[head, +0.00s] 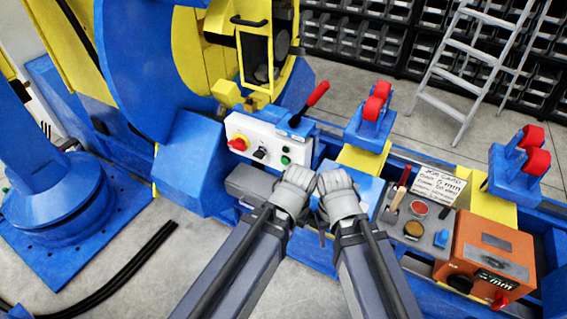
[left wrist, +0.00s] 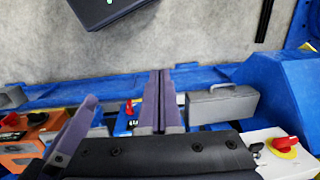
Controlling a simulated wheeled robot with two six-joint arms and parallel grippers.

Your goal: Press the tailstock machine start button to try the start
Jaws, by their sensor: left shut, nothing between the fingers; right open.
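A white control box (head: 268,141) stands on the blue machine in the head view. Its face has a red-and-yellow rotary switch (head: 238,143), a black knob (head: 260,153) and a green button (head: 285,160). I cannot read any label there. My left gripper (head: 297,177) is just below and right of the green button; no contact shows. In the left wrist view its fingers (left wrist: 160,101) are together with nothing between them. The white box corner (left wrist: 285,163) shows there, the green button does not. My right gripper (head: 336,182) is open, close beside the left one.
A red-handled lever (head: 316,95) rises behind the white box. A grey toolbox (left wrist: 222,104) sits below the white box.

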